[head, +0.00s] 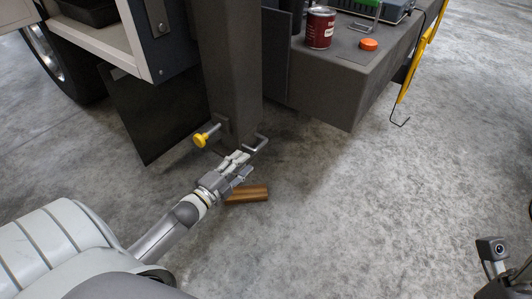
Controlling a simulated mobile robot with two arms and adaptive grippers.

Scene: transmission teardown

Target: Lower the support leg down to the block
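The support leg (230,70) is a dark grey square column that comes down from the vehicle. A pin with a yellow knob (201,140) sticks out at its lower left, and a bent metal handle (262,144) shows at its lower right. The brown wooden block (247,194) lies on the floor below and slightly right of the leg. My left gripper (248,164) is close to the leg's lower end, just below the handle and above the block in the picture. Its two fingers look apart, with nothing seen between them. The leg's bottom is partly hidden behind the gripper. My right gripper's fingers are out of view.
A grey bench (350,80) at the upper right holds a red can (320,28), an orange cap (369,44) and equipment. A yellow bar with a hook (412,65) hangs at its right side. A dark panel (150,115) stands left of the leg.

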